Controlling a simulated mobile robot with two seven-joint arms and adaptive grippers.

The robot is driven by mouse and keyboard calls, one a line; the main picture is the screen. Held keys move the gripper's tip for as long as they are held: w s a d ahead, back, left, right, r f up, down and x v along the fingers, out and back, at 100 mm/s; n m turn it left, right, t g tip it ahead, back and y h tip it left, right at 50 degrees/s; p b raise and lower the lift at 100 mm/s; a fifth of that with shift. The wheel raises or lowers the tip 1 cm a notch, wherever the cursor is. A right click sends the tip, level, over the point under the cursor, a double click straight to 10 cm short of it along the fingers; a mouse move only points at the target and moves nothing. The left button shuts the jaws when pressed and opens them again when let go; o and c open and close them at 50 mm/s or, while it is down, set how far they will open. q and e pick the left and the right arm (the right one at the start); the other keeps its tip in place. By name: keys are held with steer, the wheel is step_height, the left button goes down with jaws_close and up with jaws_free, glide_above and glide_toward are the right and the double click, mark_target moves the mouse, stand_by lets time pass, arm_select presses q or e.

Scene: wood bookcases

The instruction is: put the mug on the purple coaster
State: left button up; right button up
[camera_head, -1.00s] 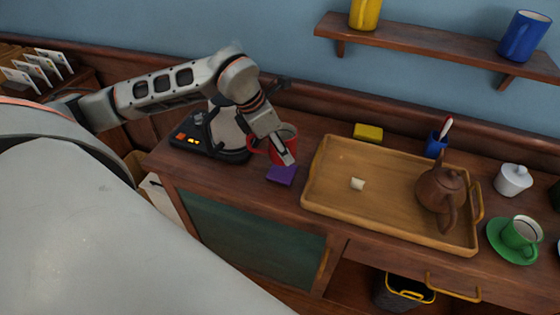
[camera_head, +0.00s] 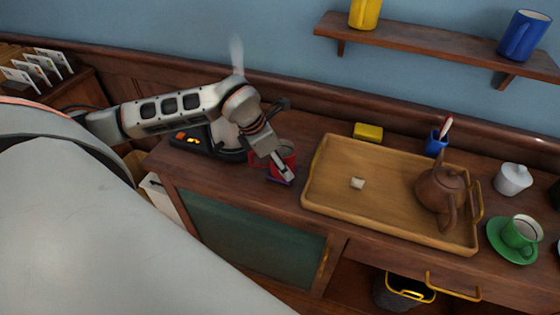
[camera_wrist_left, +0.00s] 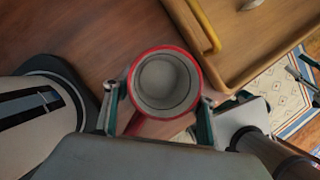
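The red mug (camera_head: 289,153) is upright at the left part of the cabinet top, over the purple coaster (camera_head: 291,181), which is largely hidden by the mug and gripper. My left gripper (camera_head: 285,172) is at the mug, with its fingers on either side of it. In the left wrist view, the mug (camera_wrist_left: 165,82) is seen from above, empty, between the fingers of my left gripper (camera_wrist_left: 158,112). The gripper appears shut on the mug. Whether the mug's base touches the coaster is hidden.
A dark appliance (camera_head: 190,140) stands behind my left arm.

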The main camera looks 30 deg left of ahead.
stand_by(0.3)
arm_select(q)
steer(key=shift+r, duration=0.2)
steer(key=v, duration=1.2)
steer(key=shift+b, duration=0.4)
steer(key=shift+d, duration=0.15)
